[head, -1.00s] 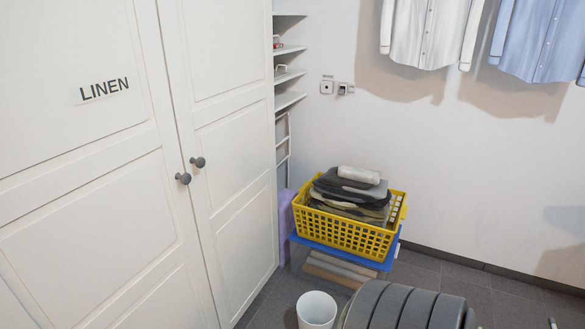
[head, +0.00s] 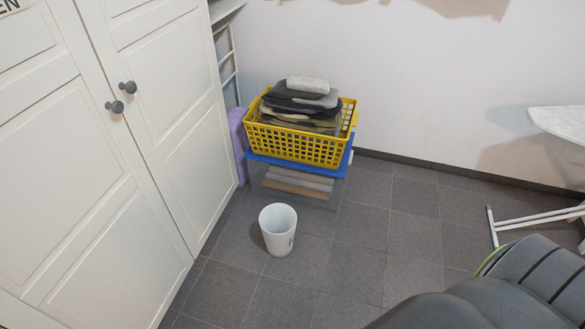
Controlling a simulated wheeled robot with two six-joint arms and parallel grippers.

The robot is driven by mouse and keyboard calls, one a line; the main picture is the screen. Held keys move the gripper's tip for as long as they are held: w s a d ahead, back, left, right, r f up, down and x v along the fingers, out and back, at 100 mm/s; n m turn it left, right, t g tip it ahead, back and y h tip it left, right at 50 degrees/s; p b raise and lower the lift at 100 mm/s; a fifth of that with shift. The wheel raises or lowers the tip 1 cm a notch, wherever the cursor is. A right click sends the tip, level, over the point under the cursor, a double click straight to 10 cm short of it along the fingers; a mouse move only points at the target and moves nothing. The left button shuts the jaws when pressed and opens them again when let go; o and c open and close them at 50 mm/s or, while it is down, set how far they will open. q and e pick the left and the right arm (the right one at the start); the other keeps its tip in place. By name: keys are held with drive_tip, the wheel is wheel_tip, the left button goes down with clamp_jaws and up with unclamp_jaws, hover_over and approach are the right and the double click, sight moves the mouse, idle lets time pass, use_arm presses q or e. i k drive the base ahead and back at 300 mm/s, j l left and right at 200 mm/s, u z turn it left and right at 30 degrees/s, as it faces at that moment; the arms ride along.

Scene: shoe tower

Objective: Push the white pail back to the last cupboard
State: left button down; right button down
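The white pail (head: 279,236) stands upright on the grey tiled floor in the head view, near the middle. Neither of my grippers is in view. A dark grey rounded part at the lower right looks like part of my own body.
A yellow basket (head: 291,148) of folded clothes sits on a blue-lidded clear bin (head: 310,187) behind the pail. A purple item (head: 238,135) stands between bin and cupboard. An ironing board (head: 560,125) is at the right. The floor (head: 385,225) right of the pail is clear.

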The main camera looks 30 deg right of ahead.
sight(277, 221)
drive_tip(key=z, duration=0.8)
drive_tip(key=l, duration=0.25)
drive_tip(key=i, duration=0.05)
